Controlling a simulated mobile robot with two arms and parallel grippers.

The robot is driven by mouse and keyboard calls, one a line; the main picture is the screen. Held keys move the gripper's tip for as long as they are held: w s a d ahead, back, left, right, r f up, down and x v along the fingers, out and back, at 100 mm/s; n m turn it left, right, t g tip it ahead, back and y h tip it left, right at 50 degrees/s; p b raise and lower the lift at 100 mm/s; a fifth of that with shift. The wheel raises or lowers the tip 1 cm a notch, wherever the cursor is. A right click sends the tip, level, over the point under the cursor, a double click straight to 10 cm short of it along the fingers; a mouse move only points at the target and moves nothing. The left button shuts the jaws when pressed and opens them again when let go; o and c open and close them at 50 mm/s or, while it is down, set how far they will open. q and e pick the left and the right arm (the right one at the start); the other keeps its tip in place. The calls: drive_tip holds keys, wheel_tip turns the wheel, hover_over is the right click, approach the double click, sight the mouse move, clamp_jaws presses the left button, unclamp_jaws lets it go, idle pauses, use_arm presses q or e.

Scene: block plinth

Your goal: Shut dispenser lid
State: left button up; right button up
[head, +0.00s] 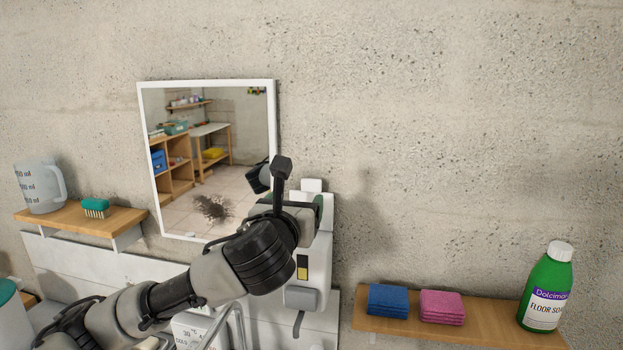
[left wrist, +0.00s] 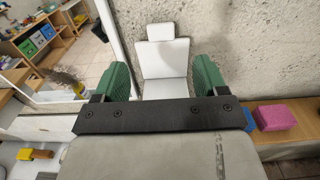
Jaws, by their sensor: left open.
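The white dispenser (head: 318,262) hangs on the concrete wall, right of the mirror, with a small dark and yellow window and a grey lever low on its front. A small white tab (head: 311,185) rises above its top. In the left wrist view, a pale panel of the dispenser (left wrist: 164,60) shows with the smaller tab (left wrist: 160,31) above it. I cannot tell clearly how far the lid is open. My left gripper (head: 317,207) is at the dispenser's upper part, partly hiding it. Its green fingers (left wrist: 164,74) are apart, one on each side of the panel, with nothing gripped.
A mirror (head: 170,130) is on the wall to the left. A left shelf (head: 120,218) holds a jug (head: 40,186) and a brush (head: 95,208). A right shelf (head: 480,325) holds blue cloths (head: 388,300), pink cloths (head: 442,306) and a green soap bottle (head: 547,290). The wall above it is clear.

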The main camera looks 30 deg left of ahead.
sight(311, 182)
use_arm(q)
drive_tip(key=p+x, duration=0.2)
drive_tip(key=x, duration=0.2)
drive_tip(key=p+x, duration=0.2)
drive_tip(key=x, duration=0.3)
drive_tip(key=shift+r, duration=0.2)
drive_tip(key=shift+w+a, duration=0.15)
drive_tip(key=shift+w, duration=0.55)
drive_tip(key=shift+f, duration=0.1)
